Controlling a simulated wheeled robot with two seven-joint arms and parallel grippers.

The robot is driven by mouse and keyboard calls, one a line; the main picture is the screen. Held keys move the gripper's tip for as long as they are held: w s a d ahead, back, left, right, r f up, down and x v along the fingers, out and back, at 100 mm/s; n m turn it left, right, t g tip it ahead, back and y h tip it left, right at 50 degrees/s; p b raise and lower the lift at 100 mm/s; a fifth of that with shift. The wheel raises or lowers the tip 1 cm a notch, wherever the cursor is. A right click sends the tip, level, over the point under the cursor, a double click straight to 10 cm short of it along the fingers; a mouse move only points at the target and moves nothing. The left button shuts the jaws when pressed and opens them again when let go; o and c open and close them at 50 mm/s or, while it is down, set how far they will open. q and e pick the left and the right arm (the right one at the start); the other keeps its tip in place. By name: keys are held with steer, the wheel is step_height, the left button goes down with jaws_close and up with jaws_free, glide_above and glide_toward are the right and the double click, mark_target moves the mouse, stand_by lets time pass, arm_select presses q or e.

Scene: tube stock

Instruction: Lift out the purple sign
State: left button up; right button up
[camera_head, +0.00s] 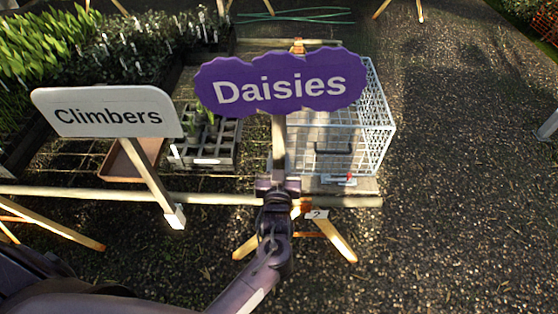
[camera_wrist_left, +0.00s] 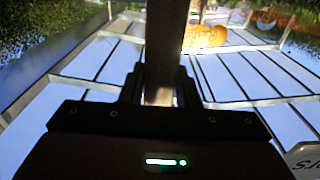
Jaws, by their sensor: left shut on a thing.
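The purple sign (camera_head: 281,82) reads "Daisies" and stands upright on a wooden post (camera_head: 278,145) in the head view. My left gripper (camera_head: 278,186) is shut on the lower part of that post. In the left wrist view the post (camera_wrist_left: 165,50) runs up between the fingers of my left gripper (camera_wrist_left: 160,85). I cannot tell where the post's lower end is, as my gripper and arm cover it. My right gripper is not in view.
A white "Climbers" sign (camera_head: 108,113) on a post stands left of the purple sign. A white wire cage (camera_head: 378,125) sits on the bench behind right. A dark cell tray (camera_head: 225,150) and leafy plants (camera_head: 120,50) are left. Gravel (camera_head: 460,180) at right is clear.

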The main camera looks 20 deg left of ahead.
mark_target(279, 148)
arm_select(q)
steer(key=shift+r+p, duration=0.75)
steer(key=shift+r, duration=1.8)
steer(key=shift+f, duration=0.1)
